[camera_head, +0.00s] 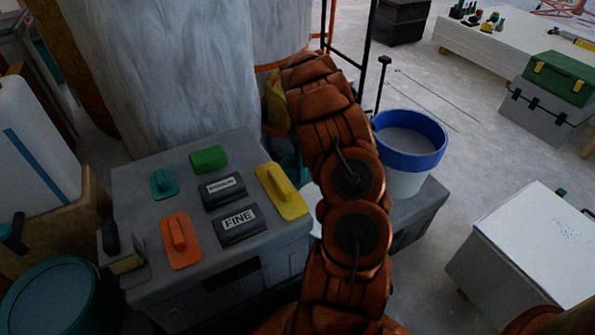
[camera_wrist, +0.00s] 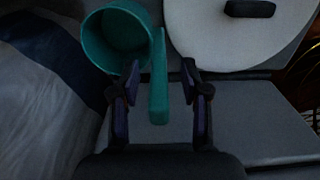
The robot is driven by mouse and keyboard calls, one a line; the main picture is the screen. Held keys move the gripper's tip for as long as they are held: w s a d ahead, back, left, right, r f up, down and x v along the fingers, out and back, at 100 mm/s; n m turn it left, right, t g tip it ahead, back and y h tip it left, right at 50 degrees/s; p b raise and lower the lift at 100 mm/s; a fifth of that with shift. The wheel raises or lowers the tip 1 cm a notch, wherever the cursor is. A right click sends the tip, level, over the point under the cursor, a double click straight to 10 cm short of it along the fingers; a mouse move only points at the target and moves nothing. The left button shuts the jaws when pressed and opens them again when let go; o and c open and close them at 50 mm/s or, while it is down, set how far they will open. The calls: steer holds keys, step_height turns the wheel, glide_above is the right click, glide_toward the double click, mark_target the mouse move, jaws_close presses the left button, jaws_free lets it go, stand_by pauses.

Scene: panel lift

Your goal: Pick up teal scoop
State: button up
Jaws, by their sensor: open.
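The teal scoop (camera_wrist: 115,38) shows in the wrist view, with its round open cup at the upper left and its straight handle (camera_wrist: 158,95) pointing down the picture. My gripper (camera_wrist: 160,72) is open, with one dark finger on each side of the handle. A gap shows between the handle and the right finger, and a smaller one on the left. In the head view a bit of teal (camera_head: 291,165), likely the scoop, shows beside my arm. My arm hides the rest of it and my gripper there.
A white disc with a dark handle (camera_wrist: 235,40) lies right of the scoop, close to the right finger. A grey box (camera_head: 140,185) bears several floats and sanding blocks. A blue-rimmed bucket (camera_head: 408,165) stands right of my arm. Large wrapped columns (camera_head: 165,70) rise behind the box.

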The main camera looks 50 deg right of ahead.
steer(key=shift+f, duration=0.35)
steer(key=shift+c, duration=0.4)
jaws_close()
